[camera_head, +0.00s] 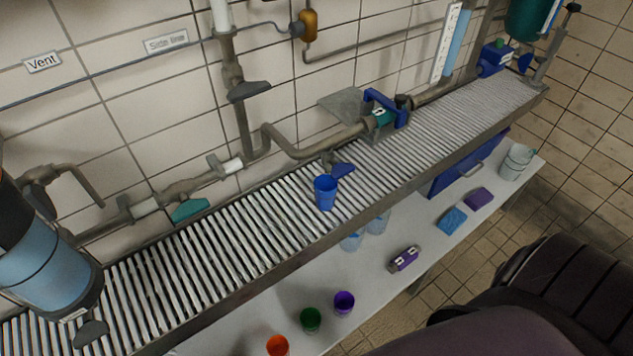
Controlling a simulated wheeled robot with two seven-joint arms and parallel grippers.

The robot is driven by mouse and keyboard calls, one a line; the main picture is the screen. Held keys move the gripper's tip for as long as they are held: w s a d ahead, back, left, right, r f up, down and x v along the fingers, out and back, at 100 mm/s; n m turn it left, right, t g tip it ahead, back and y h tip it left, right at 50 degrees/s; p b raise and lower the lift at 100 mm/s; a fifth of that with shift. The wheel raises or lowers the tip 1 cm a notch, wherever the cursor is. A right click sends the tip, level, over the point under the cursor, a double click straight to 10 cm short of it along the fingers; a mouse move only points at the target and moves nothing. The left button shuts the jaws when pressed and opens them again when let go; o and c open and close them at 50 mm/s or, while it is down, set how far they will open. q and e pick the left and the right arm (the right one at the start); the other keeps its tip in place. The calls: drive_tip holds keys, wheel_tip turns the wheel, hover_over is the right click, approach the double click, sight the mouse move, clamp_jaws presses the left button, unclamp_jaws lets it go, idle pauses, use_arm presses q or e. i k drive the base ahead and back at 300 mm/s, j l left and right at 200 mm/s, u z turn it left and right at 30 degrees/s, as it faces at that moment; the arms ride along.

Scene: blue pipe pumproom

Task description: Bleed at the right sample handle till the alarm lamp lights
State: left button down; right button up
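A dark blue lever handle (342,169) sits on a short outlet of the grey pipe in the middle. A blue cup (325,192) stands upright on the slatted rack just below and left of it. Another blue handle (525,63) is on the fittings at the far right. I cannot tell for certain which handle is the right sample handle. A blue box with a green top (495,57) stands at the rack's far end; I cannot make out a lit lamp. Neither of my grippers is in view.
A slatted rack (240,245) runs along the tiled wall. A teal handle (190,210) and a grey handle (250,91) are on other pipes. The lower shelf (375,300) holds cups, sponges and a jug (516,161). A blue vessel (45,275) stands at left.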

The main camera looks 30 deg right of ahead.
sight(339, 171)
drive_tip(key=k+l+z, duration=0.15)
drive_tip(key=z, duration=0.25)
drive_tip(key=k+l+z, duration=0.1)
drive_tip(key=l+z, duration=0.15)
drive_tip(key=z, duration=0.2)
